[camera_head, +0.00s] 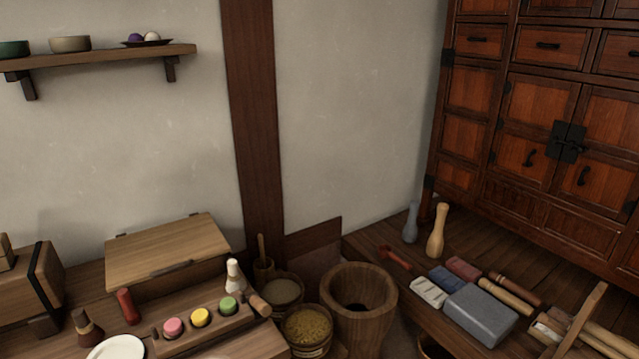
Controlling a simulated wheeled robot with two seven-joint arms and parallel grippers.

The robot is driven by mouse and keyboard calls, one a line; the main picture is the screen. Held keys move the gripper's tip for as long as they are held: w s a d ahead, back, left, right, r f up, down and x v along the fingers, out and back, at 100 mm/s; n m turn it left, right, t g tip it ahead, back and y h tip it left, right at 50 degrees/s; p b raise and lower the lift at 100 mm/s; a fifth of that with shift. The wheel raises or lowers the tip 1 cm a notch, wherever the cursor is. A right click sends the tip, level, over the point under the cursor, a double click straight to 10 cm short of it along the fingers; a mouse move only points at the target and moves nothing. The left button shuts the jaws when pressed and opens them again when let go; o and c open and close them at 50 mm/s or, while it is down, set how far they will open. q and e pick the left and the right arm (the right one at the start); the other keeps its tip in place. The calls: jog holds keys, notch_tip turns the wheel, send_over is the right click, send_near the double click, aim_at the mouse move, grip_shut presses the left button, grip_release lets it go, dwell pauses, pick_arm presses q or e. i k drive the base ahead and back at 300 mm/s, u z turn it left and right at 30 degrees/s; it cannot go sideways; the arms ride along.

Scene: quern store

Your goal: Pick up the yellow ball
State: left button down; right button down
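The yellow ball (200,317) sits in a wooden holder (207,334) on the low table at the lower left. It is the middle one of three balls in a row. A pink ball (173,327) is to its left and a green ball (227,305) to its right. Neither of my grippers shows in the head view.
A wooden box (168,250) is behind. Bowls of grain (307,327) and a wooden mortar (358,300) stand to the right. A wall shelf (100,56) hangs above.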

aim_at(200, 318)
jog(key=u, duration=0.35)
jog(key=k, duration=1.05)
jog(key=u, duration=1.8)
jog(key=i, duration=0.8)
jog(key=z, duration=0.65)
jog(key=i, duration=0.6)
jog(key=z, duration=0.55)
